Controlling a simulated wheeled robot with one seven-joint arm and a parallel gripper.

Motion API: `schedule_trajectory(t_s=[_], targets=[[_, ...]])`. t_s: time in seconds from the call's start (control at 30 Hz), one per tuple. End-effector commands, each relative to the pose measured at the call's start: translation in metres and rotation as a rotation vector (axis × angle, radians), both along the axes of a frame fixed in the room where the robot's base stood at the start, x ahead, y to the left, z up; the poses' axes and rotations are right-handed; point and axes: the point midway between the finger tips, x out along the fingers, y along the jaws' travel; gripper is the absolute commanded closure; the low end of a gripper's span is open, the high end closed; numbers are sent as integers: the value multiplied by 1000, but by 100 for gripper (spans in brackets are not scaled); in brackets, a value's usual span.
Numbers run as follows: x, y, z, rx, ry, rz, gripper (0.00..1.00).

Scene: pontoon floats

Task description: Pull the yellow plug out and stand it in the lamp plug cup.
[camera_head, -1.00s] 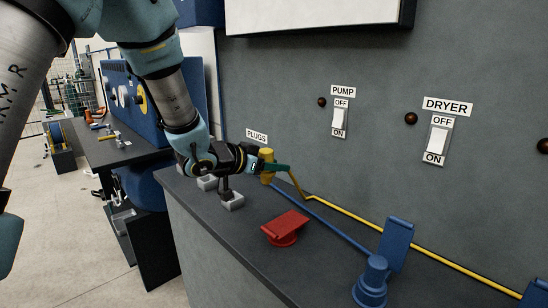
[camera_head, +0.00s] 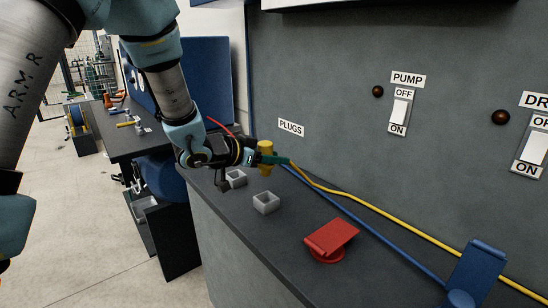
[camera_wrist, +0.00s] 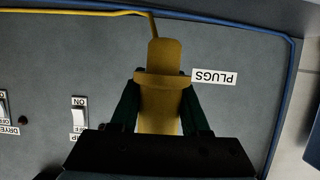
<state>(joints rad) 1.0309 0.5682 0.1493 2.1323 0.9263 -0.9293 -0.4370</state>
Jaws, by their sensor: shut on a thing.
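My gripper (camera_head: 268,158) is shut on the yellow plug (camera_head: 266,148) and holds it upright above the counter. In the wrist view the plug (camera_wrist: 160,95) sits between the two dark green fingers (camera_wrist: 162,105), with its yellow cable leaving the end. Two square grey cups stand on the counter: the nearer cup (camera_head: 266,202) is below the plug in the picture, and the farther cup (camera_head: 236,178) is partly hidden by my gripper. No lamp marking is readable on either cup. The plug appears clear of both cups.
A red block with a tilted plate (camera_head: 331,240) and a blue holder (camera_head: 476,272) stand to the right on the counter. Yellow (camera_head: 400,222) and blue (camera_head: 365,228) cables run along the wall. The PLUGS label (camera_head: 291,127) is on the wall behind.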

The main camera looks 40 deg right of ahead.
Motion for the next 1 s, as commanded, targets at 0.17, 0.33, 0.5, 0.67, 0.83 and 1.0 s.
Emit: schedule_trajectory(t_s=[0.17, 0.33, 0.5, 0.67, 0.83, 1.0], targets=[[0, 0, -8, 0, 1, 0, 100], [0, 0, -22, 0, 2, 1, 100], [0, 0, -39, 0, 1, 1, 100], [0, 0, -52, 0, 2, 1, 100], [0, 0, -58, 0, 1, 0, 100], [0, 0, -58, -1, 1, 0, 100]])
